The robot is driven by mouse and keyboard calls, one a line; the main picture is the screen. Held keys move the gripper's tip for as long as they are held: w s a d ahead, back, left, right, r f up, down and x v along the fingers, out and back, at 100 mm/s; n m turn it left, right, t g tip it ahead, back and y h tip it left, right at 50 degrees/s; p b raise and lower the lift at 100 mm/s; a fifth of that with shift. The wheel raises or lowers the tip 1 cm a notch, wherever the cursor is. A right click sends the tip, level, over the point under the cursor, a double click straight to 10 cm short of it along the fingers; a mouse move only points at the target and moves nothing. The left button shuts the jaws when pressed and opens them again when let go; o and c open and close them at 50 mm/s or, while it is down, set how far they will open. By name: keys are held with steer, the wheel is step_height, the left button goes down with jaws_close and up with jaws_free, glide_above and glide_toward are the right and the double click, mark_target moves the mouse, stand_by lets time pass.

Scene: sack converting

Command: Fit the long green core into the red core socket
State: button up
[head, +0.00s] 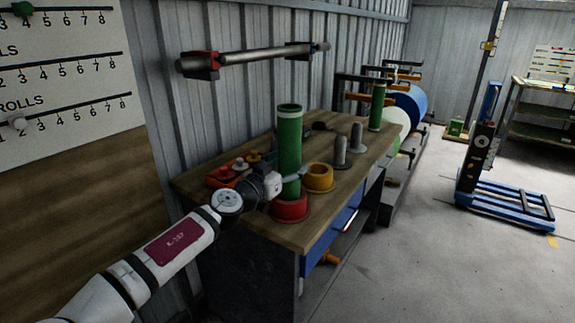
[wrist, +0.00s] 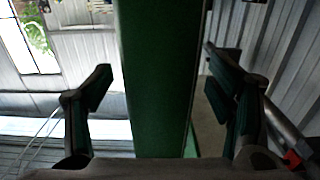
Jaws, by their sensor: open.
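The long green core (head: 289,140) stands upright on the bench, with a pale band near its top. Its lower end meets the red core socket (head: 290,208) and appears to sit inside it; the socket's near wall hides the bottom end. My gripper (head: 292,178) is at the core's lower part, just above the socket. In the wrist view the green core (wrist: 157,80) rises between the two fingers of my gripper (wrist: 161,85). The fingers are open, with a visible gap on each side of the core.
A yellow socket (head: 319,178) stands right of the red one. Two grey posts (head: 341,153) and a shorter green core (head: 377,107) stand further back on the wooden bench (head: 240,218). A roller (head: 255,56) hangs on the wall.

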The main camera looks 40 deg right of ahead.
steer(key=v, duration=1.2)
stand_by(0.3)
